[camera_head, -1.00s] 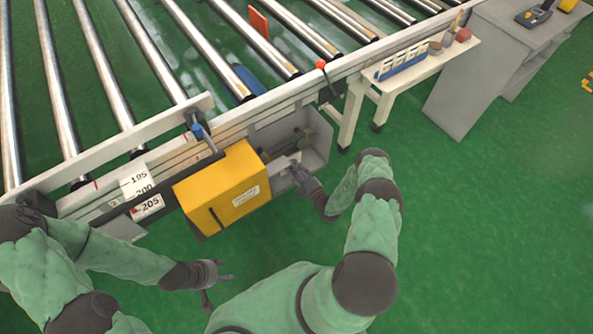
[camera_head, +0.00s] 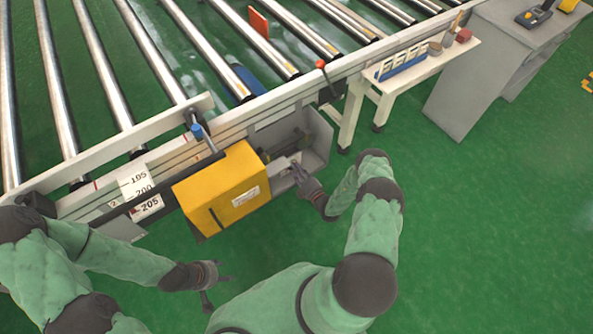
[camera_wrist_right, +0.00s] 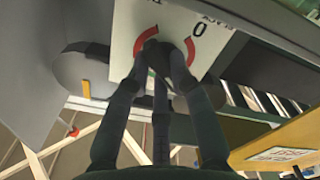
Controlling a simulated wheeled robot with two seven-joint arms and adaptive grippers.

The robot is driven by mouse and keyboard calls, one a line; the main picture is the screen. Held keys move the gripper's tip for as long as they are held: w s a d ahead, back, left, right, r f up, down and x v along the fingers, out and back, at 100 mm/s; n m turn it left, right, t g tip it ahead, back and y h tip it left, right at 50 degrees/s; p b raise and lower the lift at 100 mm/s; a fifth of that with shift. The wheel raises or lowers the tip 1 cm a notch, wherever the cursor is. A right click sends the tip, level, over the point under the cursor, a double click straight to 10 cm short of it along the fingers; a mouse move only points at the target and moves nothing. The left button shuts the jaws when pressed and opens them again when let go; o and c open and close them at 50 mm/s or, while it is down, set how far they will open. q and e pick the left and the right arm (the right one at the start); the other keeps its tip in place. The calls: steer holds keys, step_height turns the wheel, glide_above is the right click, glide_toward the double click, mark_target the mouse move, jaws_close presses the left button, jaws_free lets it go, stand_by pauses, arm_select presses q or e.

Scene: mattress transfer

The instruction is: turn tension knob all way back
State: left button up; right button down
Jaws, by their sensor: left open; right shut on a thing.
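A pale dial plate (camera_wrist_right: 205,48) with red arcs and a "0" faces my right wrist camera. My right gripper (camera_wrist_right: 168,45) has its dark fingertips closed together in front of the plate, between the red arcs. They are shut on the tension knob, which the fingers hide almost wholly, so its angle cannot be told. In the head view my right gripper (camera_head: 298,173) reaches into the open grey housing (camera_head: 317,150) beside the yellow box (camera_head: 222,188). My left gripper (camera_head: 217,284) is open and empty, low in front of the yellow box, apart from everything.
The roller conveyor (camera_head: 110,85) fills the upper left, with a blue-tipped lever (camera_head: 198,131) and a red-knobbed lever (camera_head: 320,64) on its rail. A side shelf (camera_head: 430,62) holds small items. A grey cabinet (camera_head: 478,85) stands at right. The green floor at lower right is clear.

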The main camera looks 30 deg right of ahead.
steer(key=n, duration=0.4)
steer(key=shift+a, duration=0.1)
steer(key=n, duration=0.6)
steer(key=shift+a+b, duration=0.15)
steer(key=shift+b, duration=0.25)
steer(key=n, duration=0.9)
steer(key=shift+a, duration=0.15)
steer(key=shift+f+n, duration=0.1)
steer(key=shift+n, duration=0.4)
steer(key=c, duration=1.1)
jaws_free()
steer(key=shift+s, duration=0.1)
